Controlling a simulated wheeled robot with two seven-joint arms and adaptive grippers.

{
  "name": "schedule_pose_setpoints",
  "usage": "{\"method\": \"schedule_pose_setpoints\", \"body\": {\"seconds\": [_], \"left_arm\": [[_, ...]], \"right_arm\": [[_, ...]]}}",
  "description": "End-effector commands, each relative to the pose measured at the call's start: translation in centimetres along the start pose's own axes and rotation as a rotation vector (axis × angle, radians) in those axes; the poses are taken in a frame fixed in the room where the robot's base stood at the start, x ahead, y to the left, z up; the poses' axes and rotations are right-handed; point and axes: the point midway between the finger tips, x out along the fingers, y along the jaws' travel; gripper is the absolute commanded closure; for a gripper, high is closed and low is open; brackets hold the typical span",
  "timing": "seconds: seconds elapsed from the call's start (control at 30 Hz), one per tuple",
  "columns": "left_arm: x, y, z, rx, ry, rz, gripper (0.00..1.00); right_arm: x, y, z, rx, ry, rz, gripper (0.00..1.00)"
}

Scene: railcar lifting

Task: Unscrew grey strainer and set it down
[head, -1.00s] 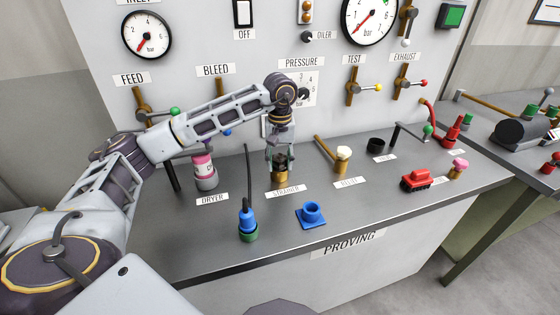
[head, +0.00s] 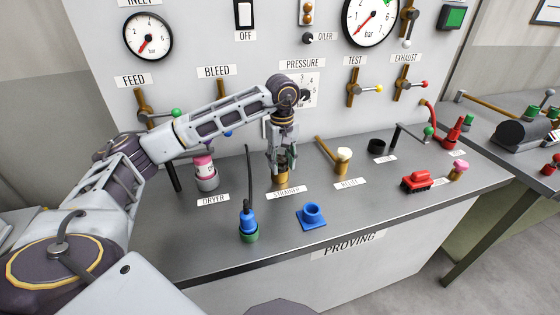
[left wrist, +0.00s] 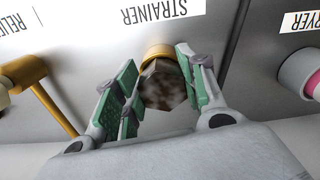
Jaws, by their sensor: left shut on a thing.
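The strainer stands on the bench behind its STRAINER label. Its mottled grey-brown hex body (left wrist: 162,85) shows in the left wrist view, with a brass collar (left wrist: 157,51) around its base. The brass part also shows in the head view (head: 280,179). My left gripper (head: 282,165) points down over the strainer; in the left wrist view its green-padded fingers (left wrist: 160,92) are shut on the hex body. The strainer looks seated in the collar; I cannot tell how far it is turned. The fingers hide much of it in the head view. My right gripper is out of view.
The pink-and-white dryer (head: 205,173) stands left of the strainer, and the brass relief valve (head: 342,160) stands right. A blue plug in a green socket (head: 248,225) and a blue cap (head: 311,216) sit in front. Bare bench top (head: 390,215) lies front right.

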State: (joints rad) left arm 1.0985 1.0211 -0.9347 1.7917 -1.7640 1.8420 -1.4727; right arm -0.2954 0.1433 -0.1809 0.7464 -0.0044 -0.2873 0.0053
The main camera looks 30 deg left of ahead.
Motion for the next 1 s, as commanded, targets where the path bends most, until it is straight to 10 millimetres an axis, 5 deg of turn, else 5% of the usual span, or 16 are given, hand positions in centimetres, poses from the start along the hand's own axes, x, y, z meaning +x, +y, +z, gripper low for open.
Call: {"method": "schedule_pose_setpoints", "body": {"seconds": [0.67, 1.0], "left_arm": [[0.18, 0.39, 0.70, -0.381, -0.013, 0.005, 0.84], [-0.36, 0.34, 0.59, -0.375, -0.011, 0.006, 0.84]], "right_arm": [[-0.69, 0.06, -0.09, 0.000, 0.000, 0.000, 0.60], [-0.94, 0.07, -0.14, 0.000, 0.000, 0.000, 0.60]]}}
